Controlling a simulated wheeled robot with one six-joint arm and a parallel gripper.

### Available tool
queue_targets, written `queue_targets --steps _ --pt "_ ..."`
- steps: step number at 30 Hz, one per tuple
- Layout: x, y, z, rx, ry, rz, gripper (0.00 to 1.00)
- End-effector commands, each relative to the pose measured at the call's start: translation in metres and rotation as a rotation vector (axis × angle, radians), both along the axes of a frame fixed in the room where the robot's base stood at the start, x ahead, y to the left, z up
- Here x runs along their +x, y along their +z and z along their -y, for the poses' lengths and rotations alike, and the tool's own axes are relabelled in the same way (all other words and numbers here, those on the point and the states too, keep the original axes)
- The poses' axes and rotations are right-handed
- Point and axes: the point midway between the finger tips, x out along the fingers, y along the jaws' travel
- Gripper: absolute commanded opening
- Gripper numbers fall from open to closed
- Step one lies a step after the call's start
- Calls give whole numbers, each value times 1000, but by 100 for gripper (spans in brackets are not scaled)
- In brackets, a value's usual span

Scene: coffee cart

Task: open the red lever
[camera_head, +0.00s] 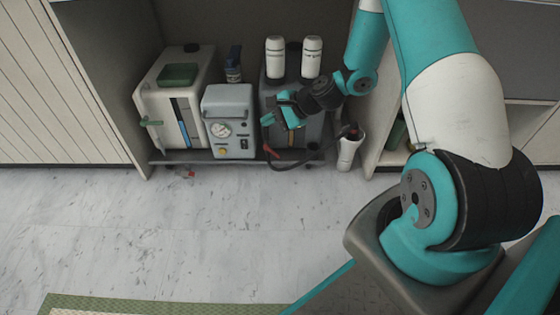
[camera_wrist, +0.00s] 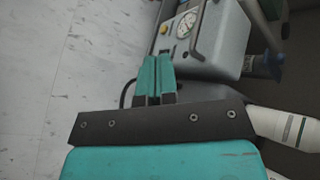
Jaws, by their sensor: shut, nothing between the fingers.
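The red lever (camera_head: 271,151) shows in the head view as a small red piece low at the front left of the dark grey tank (camera_head: 312,131). My gripper (camera_head: 268,119) is in front of that tank, above the red lever in the picture; I see no contact between them. In the wrist view, the two teal fingers (camera_wrist: 157,78) lie side by side, shut with nothing between them. The red lever does not show in the wrist view.
Left of my gripper stands a grey box with a gauge (camera_head: 228,120). Further left is a white tank (camera_head: 172,99) with a green lever (camera_head: 151,123). Two white bottles (camera_head: 275,58) stand on the grey tank, and a white cylinder (camera_head: 347,150) is right. The floor in front is mostly clear.

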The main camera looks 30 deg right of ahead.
Motion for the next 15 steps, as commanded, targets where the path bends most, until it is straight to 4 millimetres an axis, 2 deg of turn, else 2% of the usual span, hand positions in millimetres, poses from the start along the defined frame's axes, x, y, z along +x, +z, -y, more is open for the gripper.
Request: queue_targets --steps 1,3,6,10,15 --pt "-1 -42 25 74 -138 -41 0" --pt "-4 -81 54 167 -319 -78 0" --pt "-15 -127 85 282 -534 -116 0" --pt "-28 -164 109 381 -716 -143 0" --pt "-32 -184 117 425 -798 -153 0"
